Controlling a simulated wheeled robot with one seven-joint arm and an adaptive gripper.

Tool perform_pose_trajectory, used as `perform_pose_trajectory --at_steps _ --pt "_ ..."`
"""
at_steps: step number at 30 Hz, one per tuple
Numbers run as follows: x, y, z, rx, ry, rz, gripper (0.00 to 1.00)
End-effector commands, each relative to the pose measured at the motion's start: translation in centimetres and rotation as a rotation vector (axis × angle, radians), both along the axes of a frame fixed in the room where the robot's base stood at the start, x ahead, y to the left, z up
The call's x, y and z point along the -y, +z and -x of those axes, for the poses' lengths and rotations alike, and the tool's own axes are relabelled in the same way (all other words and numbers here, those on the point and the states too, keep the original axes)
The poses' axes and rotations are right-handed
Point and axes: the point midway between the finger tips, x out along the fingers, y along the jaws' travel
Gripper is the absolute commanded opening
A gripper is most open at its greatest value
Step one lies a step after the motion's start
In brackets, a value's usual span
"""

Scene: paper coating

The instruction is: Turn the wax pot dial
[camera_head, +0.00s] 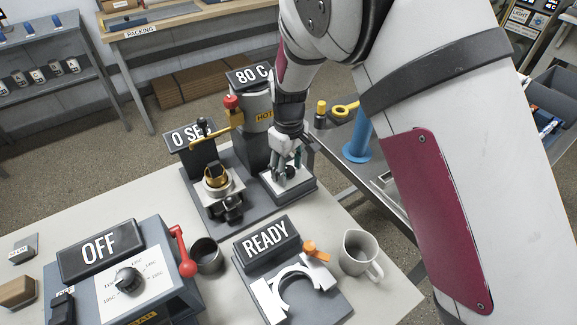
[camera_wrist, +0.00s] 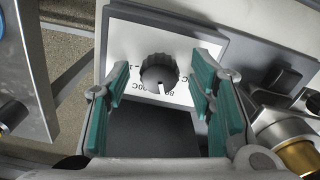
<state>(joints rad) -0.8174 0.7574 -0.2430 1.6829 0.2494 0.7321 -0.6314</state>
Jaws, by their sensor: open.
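The wax pot is the tall grey cylinder (camera_head: 257,112) with a yellow HOT label and an "80 C" sign (camera_head: 249,76) on top. Its black ribbed dial (camera_wrist: 159,72) sits on a white panel (camera_wrist: 205,38) with printed temperature marks, some hidden. A white pointer line on the dial points down in the wrist view. My gripper (camera_wrist: 162,98) is open, with its teal-padded fingers on either side of the dial and visible gaps to it. In the head view my gripper (camera_head: 285,160) hangs over the panel at the pot's base and partly hides it.
Left of the pot stands a "0 SEC" station with a brass cup (camera_head: 216,180) and a red-knobbed lever (camera_head: 231,103). In front are an OFF box (camera_head: 100,250) with another dial, a dark cup (camera_head: 207,255), a READY fixture (camera_head: 267,240) and a grey jug (camera_head: 359,253).

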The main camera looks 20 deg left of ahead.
Motion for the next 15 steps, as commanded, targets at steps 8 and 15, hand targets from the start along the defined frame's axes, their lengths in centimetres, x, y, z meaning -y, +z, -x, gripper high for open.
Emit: perform_pose_trajectory --at_steps 8,15 --pt "-0.01 0.03 0.00 0.000 0.000 0.000 0.04" --pt "-0.03 0.04 0.01 -0.001 -0.008 0.000 0.01"
